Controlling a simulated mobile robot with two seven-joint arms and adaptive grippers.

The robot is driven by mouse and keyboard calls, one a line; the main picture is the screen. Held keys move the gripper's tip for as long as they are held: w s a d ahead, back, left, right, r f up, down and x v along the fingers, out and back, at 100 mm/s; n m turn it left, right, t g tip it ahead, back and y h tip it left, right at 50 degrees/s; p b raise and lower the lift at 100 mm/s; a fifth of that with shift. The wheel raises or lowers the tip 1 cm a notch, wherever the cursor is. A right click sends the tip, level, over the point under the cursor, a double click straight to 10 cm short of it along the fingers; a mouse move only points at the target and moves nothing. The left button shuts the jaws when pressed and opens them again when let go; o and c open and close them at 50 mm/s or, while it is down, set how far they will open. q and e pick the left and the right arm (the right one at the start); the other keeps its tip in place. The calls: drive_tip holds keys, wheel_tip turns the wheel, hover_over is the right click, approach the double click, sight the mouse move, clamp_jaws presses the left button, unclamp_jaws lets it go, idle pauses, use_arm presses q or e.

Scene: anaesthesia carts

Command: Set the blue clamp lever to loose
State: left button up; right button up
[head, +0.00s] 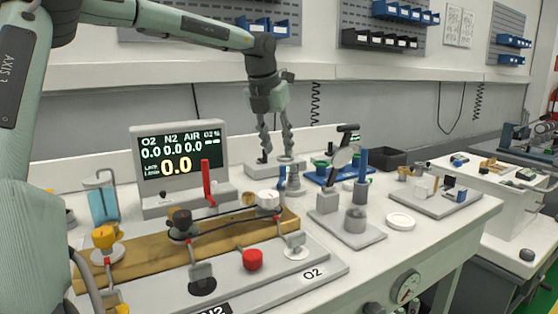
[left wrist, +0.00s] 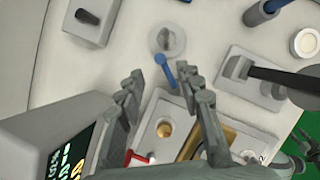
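A slim blue lever (left wrist: 167,73) with a rounded end shows in the left wrist view, beyond and between my fingertips. It appears to be the thin blue lever (head: 281,192) behind the wooden rail in the head view, partly hidden there. I cannot read its setting. My left gripper (head: 276,153) hangs fingers-down above the back of the bench. Its two fingers are spread and empty, also in the left wrist view (left wrist: 162,84), with no visible contact with the lever. A dark claw-like shape (left wrist: 309,151) at the right edge of the wrist view may be my right gripper; its opening is unclear.
A gas display (head: 181,165) and red lever (head: 208,184) stand left of my left gripper. A grey round-based knob (left wrist: 166,41) is beside the blue lever. A thicker blue post (head: 362,166) and tall black-handled stand (head: 327,200) are to the right.

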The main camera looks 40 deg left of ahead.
sight(282, 166)
use_arm(q)
drive_tip(key=x, duration=0.6)
drive_tip(key=shift+w+f, duration=0.15)
drive_tip(key=shift+f, duration=0.2)
clamp_jaws()
